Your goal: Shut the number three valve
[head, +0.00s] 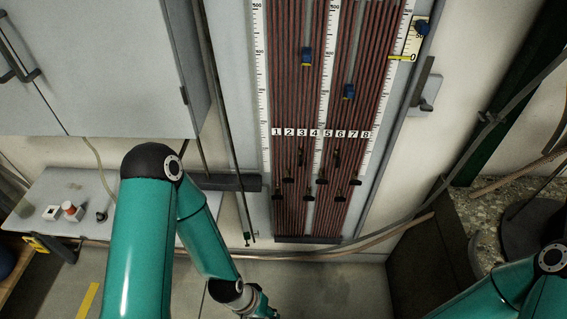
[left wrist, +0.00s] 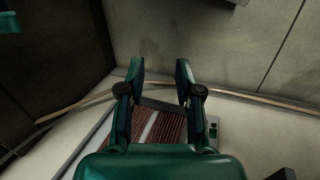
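The tube panel (head: 287,108) hangs on the wall in the head view, with number labels 1 to 8 across it. Small black valves sit in staggered rows below the labels. The number three valve seems to be the small dark one (head: 301,160) under label 3 (head: 302,132); its handle position is too small to tell. My left gripper (left wrist: 160,72) is open and empty in the left wrist view, with the panel's lower part (left wrist: 165,128) behind and below it. In the head view it is only partly visible at the bottom edge, below and left of the panel, apart from the valves. My right gripper is out of view.
Blue clips (head: 306,56) sit on the upper tubes. A grey cabinet (head: 95,65) hangs at the left above a bench (head: 45,205) with small items. A hose (head: 330,256) runs along the wall below the panel. A dark box (head: 425,255) stands at right.

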